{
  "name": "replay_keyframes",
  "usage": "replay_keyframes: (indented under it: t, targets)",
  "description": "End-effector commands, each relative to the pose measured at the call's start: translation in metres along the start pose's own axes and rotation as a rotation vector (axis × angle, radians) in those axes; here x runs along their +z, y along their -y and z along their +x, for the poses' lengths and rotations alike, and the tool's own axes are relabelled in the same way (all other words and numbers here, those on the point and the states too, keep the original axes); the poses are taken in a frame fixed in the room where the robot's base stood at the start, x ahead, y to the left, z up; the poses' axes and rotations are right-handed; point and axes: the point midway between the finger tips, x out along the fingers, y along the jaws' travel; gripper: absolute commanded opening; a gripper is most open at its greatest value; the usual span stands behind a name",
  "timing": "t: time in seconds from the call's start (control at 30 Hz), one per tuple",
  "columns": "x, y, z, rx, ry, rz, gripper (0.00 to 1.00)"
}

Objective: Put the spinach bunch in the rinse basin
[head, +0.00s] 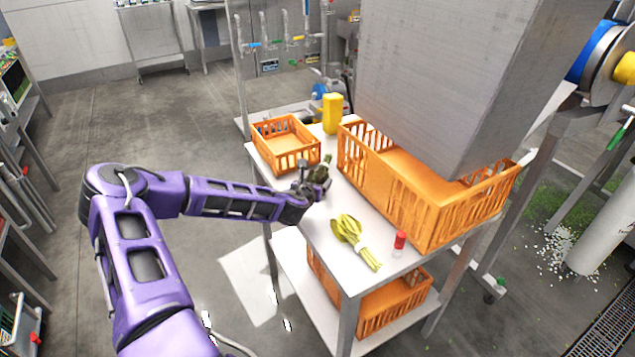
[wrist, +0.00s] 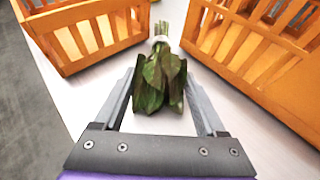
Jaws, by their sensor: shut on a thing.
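The spinach bunch (wrist: 158,82) has dark green leaves and pale tied stems. My gripper (wrist: 160,98) is shut on its leafy part, with the stems pointing away from the wrist. In the head view my gripper (head: 316,188) and the spinach bunch (head: 322,167) are over the left side of the white table. Whether the bunch touches the table is unclear. A small orange slatted crate (head: 291,161) is just behind, and a large orange crate (head: 408,205) is to the right. I cannot tell which container is the rinse basin.
A yellow-green bunch (head: 350,232) and a red-topped jar (head: 400,239) are near the front of the table (head: 325,245). A yellow bottle (head: 332,113) stands at the back. A big grey metal housing (head: 440,75) overhangs the large crate. Another orange crate (head: 395,303) is below.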

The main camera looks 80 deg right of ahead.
Motion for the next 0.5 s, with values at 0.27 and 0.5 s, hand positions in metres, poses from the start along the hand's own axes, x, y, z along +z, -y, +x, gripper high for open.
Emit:
replay_keyframes:
  t: [0.27,0.5]
  targets:
    - [0.045,0.000,-0.018,0.001,0.003,0.002,0.07]
    - [0.092,-0.001,-0.038,0.001,0.004,0.002,0.07]
